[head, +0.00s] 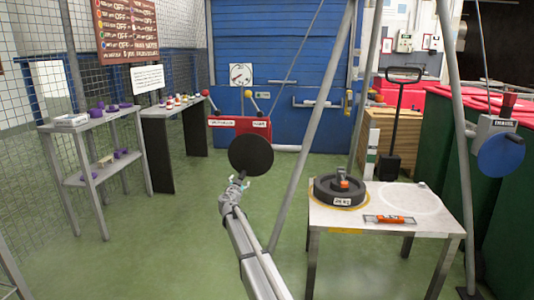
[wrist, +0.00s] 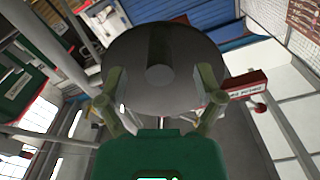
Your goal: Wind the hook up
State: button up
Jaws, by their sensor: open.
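A black round disc (head: 250,155) stands in front of a red box with white labels (head: 225,123) in the head view. My gripper (head: 240,181) is just below and in front of it. In the wrist view the disc (wrist: 158,45) fills the space beyond my open, empty fingers (wrist: 160,95); I cannot tell whether they touch it. A winch-like box (head: 497,124) with a blue disc (head: 501,155) and red top is on the right tripod leg. A thin cable (head: 482,40) runs up from it. I cannot make out a hook for certain.
A white table (head: 330,220) at right holds a dark round weight (head: 325,188) and an orange-and-grey tool (head: 390,219). A tripod leg (head: 312,130) slants down between my arm and the table. Shelves (head: 90,128) stand at left. Green floor (head: 185,220) is clear left of my arm.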

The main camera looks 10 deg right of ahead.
jog(key=shift+v, duration=2.45)
jog(key=shift+s, duration=0.1)
jog(key=n, duration=1)
jog(key=s+n, duration=0.1)
jog(key=n, duration=0.9)
jog(key=s+n, duration=0.1)
jog(key=n, duration=0.9)
jog(key=shift+a+n, duration=0.35)
jog(key=shift+n, duration=0.05)
jog(key=shift+w, duration=0.15)
